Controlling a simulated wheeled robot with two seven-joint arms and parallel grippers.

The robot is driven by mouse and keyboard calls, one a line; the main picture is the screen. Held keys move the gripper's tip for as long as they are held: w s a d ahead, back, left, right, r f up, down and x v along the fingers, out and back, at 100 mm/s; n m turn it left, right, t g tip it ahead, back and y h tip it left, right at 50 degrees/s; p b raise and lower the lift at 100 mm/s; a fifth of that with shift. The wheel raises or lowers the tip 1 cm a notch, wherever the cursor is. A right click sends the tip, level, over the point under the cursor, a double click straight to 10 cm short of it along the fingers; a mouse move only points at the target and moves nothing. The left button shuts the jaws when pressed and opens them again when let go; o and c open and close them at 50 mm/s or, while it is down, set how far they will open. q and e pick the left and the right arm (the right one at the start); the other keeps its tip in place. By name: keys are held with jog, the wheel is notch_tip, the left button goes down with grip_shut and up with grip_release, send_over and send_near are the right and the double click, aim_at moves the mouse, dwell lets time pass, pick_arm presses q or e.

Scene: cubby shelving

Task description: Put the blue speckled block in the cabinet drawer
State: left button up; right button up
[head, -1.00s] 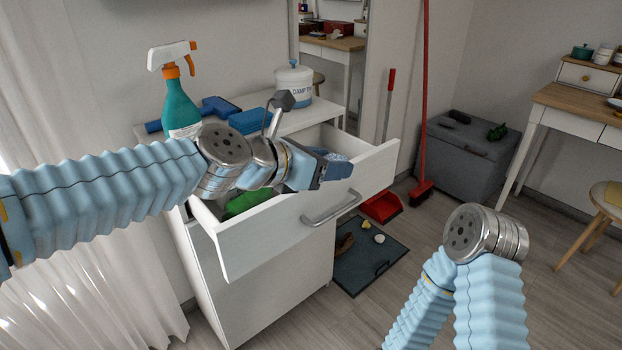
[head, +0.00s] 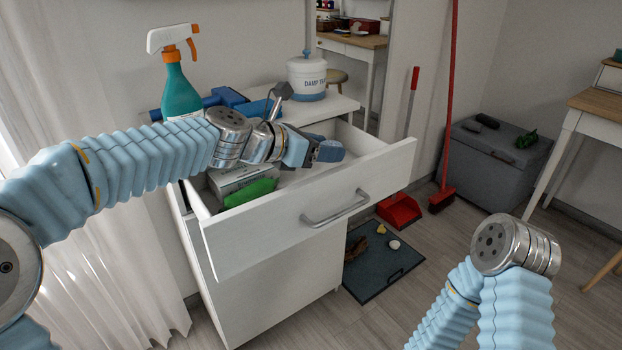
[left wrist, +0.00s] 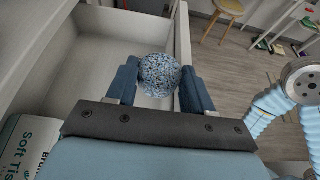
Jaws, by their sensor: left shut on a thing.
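The blue speckled block (left wrist: 160,75) looks rounded in the left wrist view and sits between the two blue fingers of my left gripper (left wrist: 158,88). The gripper is shut on it, above the inside of the open cabinet drawer (left wrist: 180,40). In the head view my left gripper (head: 328,150) is over the drawer (head: 300,215), near its right part, and mostly hides the block. The drawer is pulled out from the white cabinet (head: 280,305). My right arm shows at the lower right, but its gripper fingers are not visible.
The drawer holds a green object (head: 250,192) and a tissue box (left wrist: 30,148) on its left side. On the cabinet top stand a spray bottle (head: 180,85), blue items and a white canister (head: 307,77). A dark mat (head: 383,270) and red dustpan (head: 400,210) lie on the floor.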

pick_arm(q)
jog(key=w+f, duration=0.1)
jog(key=w+a+f+b, duration=0.1)
jog(key=f, duration=0.2)
jog(key=shift+w+a+f, duration=0.1)
jog(key=shift+w+a, duration=0.3)
jog(key=shift+w+a+f+b, duration=0.2)
jog(key=shift+f+b, duration=0.3)
jog(key=shift+f, duration=0.5)
jog(key=shift+w+a+f+b, duration=0.15)
jog(key=shift+f+b, duration=0.3)
jog(key=shift+f, duration=0.5)
jog(key=shift+d, duration=0.15)
pick_arm(e)
jog(key=f, duration=0.2)
jog(key=d+f, duration=0.1)
jog(key=shift+w+f, duration=0.2)
jog(key=shift+w, duration=0.05)
pick_arm(q)
jog(key=shift+f+b, duration=0.45)
jog(key=shift+f, duration=0.2)
pick_arm(e)
jog(key=shift+d+f, duration=0.2)
jog(key=shift+f, duration=0.25)
pick_arm(q)
jog(key=o, duration=1.1)
jog(key=shift+c, duration=0.2)
